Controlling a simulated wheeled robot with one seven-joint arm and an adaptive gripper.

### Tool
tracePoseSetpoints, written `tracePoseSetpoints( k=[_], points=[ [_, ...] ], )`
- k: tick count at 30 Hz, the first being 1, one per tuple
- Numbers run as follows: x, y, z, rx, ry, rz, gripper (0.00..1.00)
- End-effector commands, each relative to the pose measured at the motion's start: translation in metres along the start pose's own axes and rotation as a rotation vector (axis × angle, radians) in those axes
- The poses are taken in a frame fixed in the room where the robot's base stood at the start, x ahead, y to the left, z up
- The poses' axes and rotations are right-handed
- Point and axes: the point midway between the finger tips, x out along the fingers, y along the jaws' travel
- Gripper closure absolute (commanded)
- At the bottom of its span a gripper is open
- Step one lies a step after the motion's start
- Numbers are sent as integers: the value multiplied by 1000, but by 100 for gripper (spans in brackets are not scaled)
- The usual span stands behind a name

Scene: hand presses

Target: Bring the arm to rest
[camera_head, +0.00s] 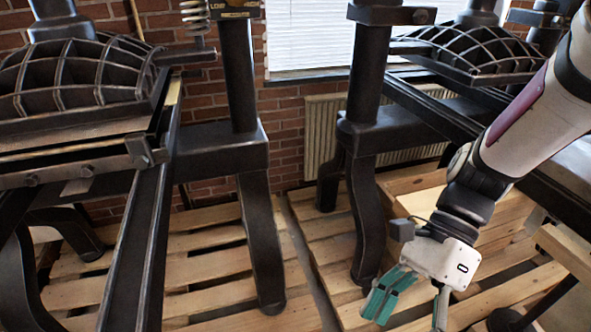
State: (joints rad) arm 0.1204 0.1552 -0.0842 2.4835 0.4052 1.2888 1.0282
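My arm comes in from the upper right and hangs down over the wooden pallets. My gripper (410,312) is at its lower end, near the bottom of the picture. It has a white body and teal finger pads. One finger is at the left and the other at the right, with a gap between them, so it looks open. I see nothing held between the fingers. The lower tip of the right finger is cut off by the picture's edge.
A black hand press (247,150) stands at the left and another (362,140) at the right, close to my arm. Wooden pallets (225,268) cover the floor. A brick wall (284,115), a radiator (320,128) and a window (310,35) are behind.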

Motion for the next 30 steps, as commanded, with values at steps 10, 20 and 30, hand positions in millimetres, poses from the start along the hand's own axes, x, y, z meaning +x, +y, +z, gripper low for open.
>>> tracePoseSetpoints(
  k=[10, 20, 30],
  points=[
    [-35, 43, 4, -665, 357, -141, 25],
    [-60, 79, 1, -1155, 732, -149, 25],
    [-75, 101, -3, -1416, 1006, -97, 25]
  ],
)
